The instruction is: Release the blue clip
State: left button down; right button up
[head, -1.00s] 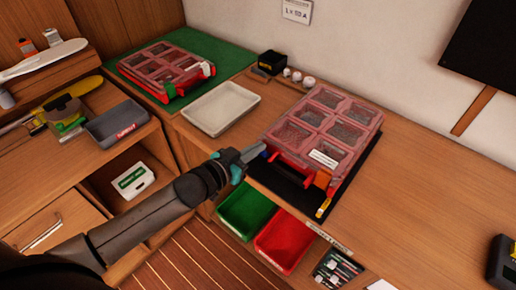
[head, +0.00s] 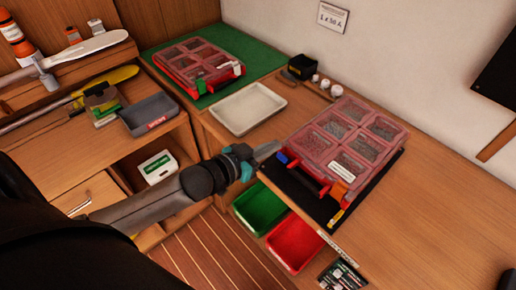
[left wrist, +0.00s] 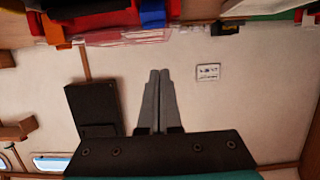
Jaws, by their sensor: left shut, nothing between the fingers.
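The blue clip (head: 282,157) is at the front left edge of a red case (head: 324,188) with a clear, closed compartment lid. An orange clip (head: 339,190) is at the same edge, further right. My left gripper (head: 277,147) is shut and empty, its tips just behind and above the blue clip in the picture. I cannot tell whether they touch it. In the left wrist view the blue clip (left wrist: 152,13) shows at the top, beyond the shut fingertips (left wrist: 160,72). Whether the clip is latched is not clear. My right gripper is not in view.
The case lies on a black mat (head: 302,203) at the bench's front edge. A white tray (head: 250,130) is left of it, and a second case (head: 200,88) lies on a green mat (head: 262,59). Green (head: 260,222) and red bins (head: 290,262) are below. The bench right of the case is clear.

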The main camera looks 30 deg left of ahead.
pick_arm(q)
jog(key=shift+v, duration=2.25)
jog(key=shift+r, duration=0.2)
jog(key=shift+f, duration=0.1)
